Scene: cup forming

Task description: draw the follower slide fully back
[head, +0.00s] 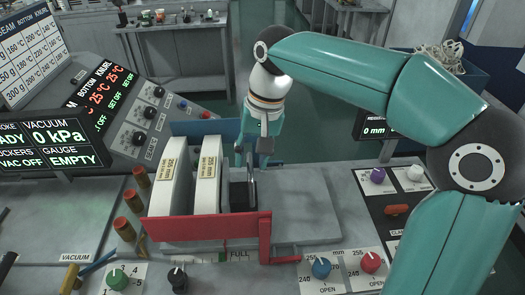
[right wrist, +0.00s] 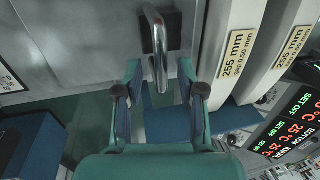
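The follower slide looks to be the dark block (head: 241,194) with an upright metal handle (head: 252,188), standing just right of two white stacks in the red-fronted tray (head: 205,228). In the right wrist view the handle (right wrist: 153,38) is a bent, shiny bar on a dark plate. My right gripper (head: 251,163) points down behind the handle. Its fingers (right wrist: 160,72) are apart, and the near end of the handle lies between them with gaps on both sides. It does not look gripped. My left gripper is in neither view.
White stacks (head: 168,187) and (head: 207,180) carry 255 mm labels and stand close left of the slide. A flat grey plate (head: 305,205) to the right is bare. Knobs (head: 322,267) line the front edge. Copper-coloured cylinders (head: 133,200) stand left of the tray.

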